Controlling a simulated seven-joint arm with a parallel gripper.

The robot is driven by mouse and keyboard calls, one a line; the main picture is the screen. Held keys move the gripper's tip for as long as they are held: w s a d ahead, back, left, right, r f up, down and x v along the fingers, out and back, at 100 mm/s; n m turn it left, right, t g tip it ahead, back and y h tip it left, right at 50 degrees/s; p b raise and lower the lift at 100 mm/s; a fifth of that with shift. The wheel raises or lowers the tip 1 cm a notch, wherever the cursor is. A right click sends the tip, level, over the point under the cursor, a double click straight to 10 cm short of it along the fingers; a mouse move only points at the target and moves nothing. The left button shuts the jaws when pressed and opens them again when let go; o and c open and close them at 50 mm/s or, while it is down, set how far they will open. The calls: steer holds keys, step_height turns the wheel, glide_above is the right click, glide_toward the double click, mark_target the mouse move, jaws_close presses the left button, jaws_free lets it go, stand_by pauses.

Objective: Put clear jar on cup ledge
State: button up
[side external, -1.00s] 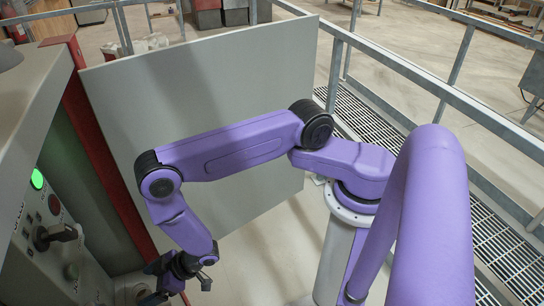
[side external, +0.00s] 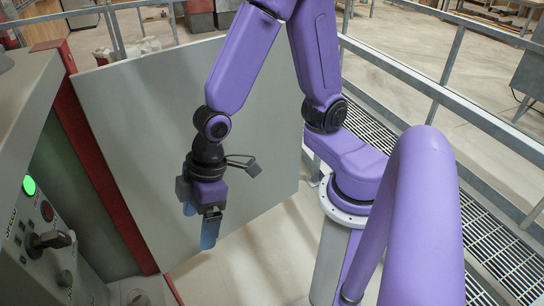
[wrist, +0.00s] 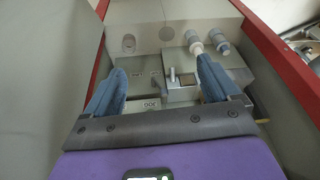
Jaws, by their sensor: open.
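My gripper (side external: 199,228) hangs with its blue fingers pointing down in front of the grey panel in the side external view. In the wrist view my gripper (wrist: 160,65) is open, its two blue fingers wide apart with nothing held between them. Beyond them are grey stepped surfaces with labels and small fittings. Two small pale cylindrical items (wrist: 204,41) stand near the right fingertip. I cannot make out for certain which item is the clear jar or which surface is the cup ledge.
A grey control panel with a lit green button (side external: 29,186) and a black switch (side external: 48,242) stands at the left. A red post (side external: 98,165) and a large grey panel (side external: 250,150) stand behind my gripper. Metal railings (side external: 440,85) run along the right.

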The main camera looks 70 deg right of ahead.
steer(key=s+d+r+n+h, duration=0.1)
steer(key=s+d+r, duration=0.2)
steer(key=s+d, duration=0.2)
steer(key=s+d+r+n+g+h, duration=0.1)
steer(key=s+d+r, duration=0.3)
steer(key=d, duration=0.5)
steer(key=shift+s+d+h, duration=0.3)
steer(key=shift+s, duration=0.3)
